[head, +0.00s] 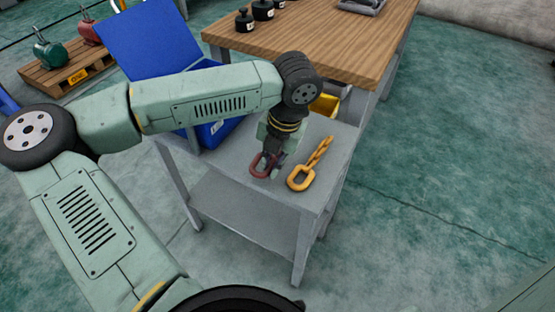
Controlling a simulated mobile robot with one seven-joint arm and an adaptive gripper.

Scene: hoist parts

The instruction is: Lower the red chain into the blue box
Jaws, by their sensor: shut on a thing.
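My gripper (272,159) points down over the front part of a grey table. It is shut on the red chain (258,166), a dark red link whose end shows beside the fingers. The rest of the chain is hidden behind the gripper. I cannot tell whether the chain touches the tabletop. The blue box (218,130) stands behind my arm at the left rear of the grey table, with its large blue lid (150,42) raised. My forearm covers much of the box, and its inside is mostly hidden.
A yellow chain (302,178) lies on the grey table (318,205), just right of my gripper. A yellow object (325,104) stands behind it. A wooden workbench (340,45) with black weights (262,10) is at the back. A pallet (68,74) is far left.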

